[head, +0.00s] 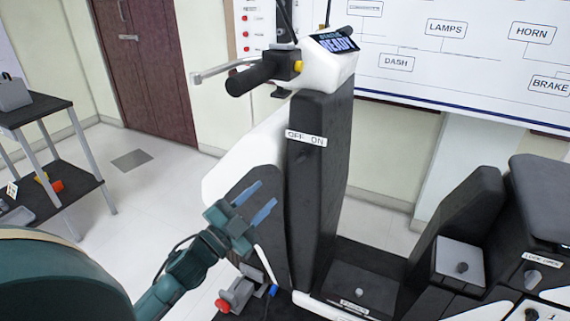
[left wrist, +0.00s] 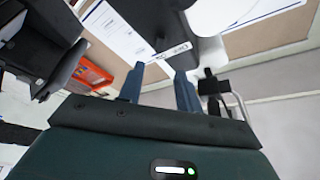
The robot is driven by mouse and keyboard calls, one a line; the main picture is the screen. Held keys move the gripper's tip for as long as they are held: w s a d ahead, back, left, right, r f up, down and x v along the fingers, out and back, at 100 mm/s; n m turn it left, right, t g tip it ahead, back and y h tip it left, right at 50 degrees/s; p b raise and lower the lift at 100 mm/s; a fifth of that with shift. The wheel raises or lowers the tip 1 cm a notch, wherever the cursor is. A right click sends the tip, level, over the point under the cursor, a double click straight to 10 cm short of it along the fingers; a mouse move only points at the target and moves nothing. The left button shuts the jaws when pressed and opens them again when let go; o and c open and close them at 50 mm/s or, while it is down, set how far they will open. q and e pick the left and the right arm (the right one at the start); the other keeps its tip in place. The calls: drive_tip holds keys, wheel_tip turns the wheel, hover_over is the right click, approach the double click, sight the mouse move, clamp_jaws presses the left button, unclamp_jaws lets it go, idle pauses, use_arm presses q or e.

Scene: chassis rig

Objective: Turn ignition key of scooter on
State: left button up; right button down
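The scooter (head: 268,150) stands white and black before me. A white OFF/ON label (head: 306,138) is on its black front column (head: 318,190); it also shows in the left wrist view (left wrist: 172,50). I cannot make out the ignition key itself in either view. My left gripper (head: 266,193) is open and empty, below and left of the label in the head view. In the left wrist view its two blue fingers (left wrist: 160,70) are spread, with the label beyond and between them. My right gripper is not in view.
The handlebar grip (head: 252,78) and a lit display reading READY (head: 335,42) are above the column. The scooter's seat (head: 540,185) and a lower housing (head: 460,265) stand at right. A shelf cart (head: 45,108) is at left.

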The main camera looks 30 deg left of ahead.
sight(299, 161)
use_arm(q)
drive_tip(key=p+x, duration=0.2)
drive_tip(key=x, duration=0.9)
drive_tip(key=shift+w+d+r, duration=0.15)
drive_tip(key=shift+w+r, duration=0.05)
drive_tip(key=shift+w, duration=0.1)
clamp_jaws()
